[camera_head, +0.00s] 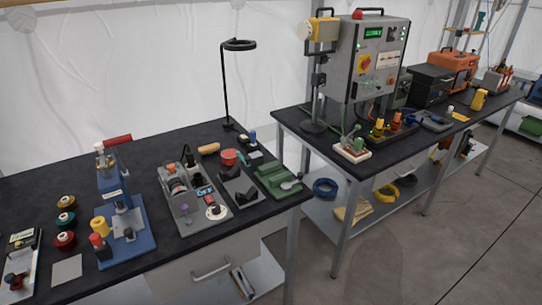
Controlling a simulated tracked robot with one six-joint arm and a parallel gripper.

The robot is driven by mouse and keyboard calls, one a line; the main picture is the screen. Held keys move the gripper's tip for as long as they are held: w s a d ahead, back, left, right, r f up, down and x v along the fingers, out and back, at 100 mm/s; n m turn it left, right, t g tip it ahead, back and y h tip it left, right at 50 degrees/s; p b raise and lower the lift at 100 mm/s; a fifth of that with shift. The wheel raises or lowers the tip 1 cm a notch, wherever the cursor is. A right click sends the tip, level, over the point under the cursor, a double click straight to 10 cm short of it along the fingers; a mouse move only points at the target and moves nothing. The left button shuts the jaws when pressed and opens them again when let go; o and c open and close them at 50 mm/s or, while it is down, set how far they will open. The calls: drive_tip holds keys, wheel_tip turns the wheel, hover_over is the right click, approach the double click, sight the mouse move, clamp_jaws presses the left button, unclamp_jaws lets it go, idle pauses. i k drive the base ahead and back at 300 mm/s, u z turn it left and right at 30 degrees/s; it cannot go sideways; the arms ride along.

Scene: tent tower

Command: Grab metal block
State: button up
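I cannot tell for sure which thing is the metal block. A flat light grey metal-looking square (67,271) lies on the near left table, left of the blue press's base. A grey metal piece (127,221) sits on the base of the blue press (112,190), below its column. A dark block-shaped piece (238,188) lies on a grey plate to the right. My gripper does not show in this view, so its place and state cannot be seen.
The near dark table (160,270) also holds spools (65,239), a grey machine (190,190), a green tool (275,178) and a tall black lamp (226,85). A second table (300,125) with a control cabinet (375,60) stands right. Grey floor (430,240) is open in front.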

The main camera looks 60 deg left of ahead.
sight(256, 158)
drive_tip(key=i, duration=1.4)
drive_tip(key=u, duration=3.9)
